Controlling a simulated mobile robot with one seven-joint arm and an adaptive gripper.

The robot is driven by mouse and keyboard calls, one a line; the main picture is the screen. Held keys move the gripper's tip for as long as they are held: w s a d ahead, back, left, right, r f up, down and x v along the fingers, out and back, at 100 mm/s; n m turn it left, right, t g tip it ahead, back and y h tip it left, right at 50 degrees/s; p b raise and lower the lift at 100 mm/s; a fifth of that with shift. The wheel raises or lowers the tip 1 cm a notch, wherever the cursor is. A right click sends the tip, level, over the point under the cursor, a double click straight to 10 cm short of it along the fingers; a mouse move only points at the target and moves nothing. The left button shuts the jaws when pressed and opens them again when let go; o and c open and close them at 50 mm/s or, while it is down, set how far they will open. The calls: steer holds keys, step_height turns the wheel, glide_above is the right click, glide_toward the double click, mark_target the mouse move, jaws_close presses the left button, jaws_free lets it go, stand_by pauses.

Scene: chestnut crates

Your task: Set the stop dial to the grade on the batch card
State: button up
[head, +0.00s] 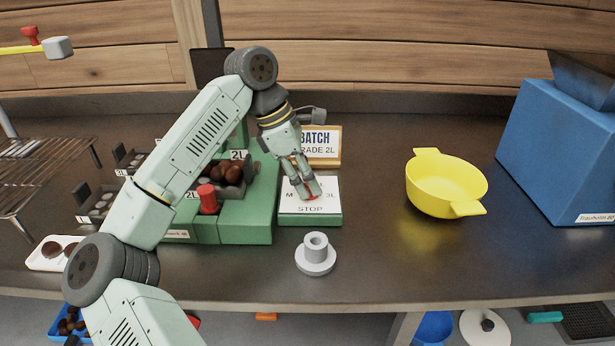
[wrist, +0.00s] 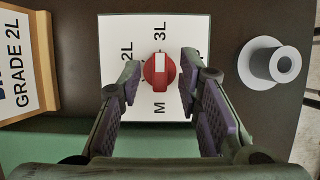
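The batch card (head: 325,162) stands behind the dial plate and reads GRADE 2L; part of it shows in the wrist view (wrist: 20,75). The stop dial (wrist: 158,72) is a red knob on a white plate (wrist: 115,30). In the wrist view, 3L is above it, 2L to its upper left and M below. Its white mark is on the upper end, towards 3L. My gripper (wrist: 160,68) is open over the dial, one finger on each side, with visible gaps; contact is not seen. In the head view my gripper (head: 305,188) covers much of the dial.
A grey flanged spool (head: 316,256) stands close in front of the plate. A green machine (head: 245,220) with a red knob (head: 207,198) and chestnuts is left. A yellow bowl (head: 445,187) and blue box (head: 560,150) stand right. The bench between spool and bowl is clear.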

steer(key=shift+f, duration=0.15)
steer(key=shift+c, duration=0.2)
jaws_close()
stand_by(0.3)
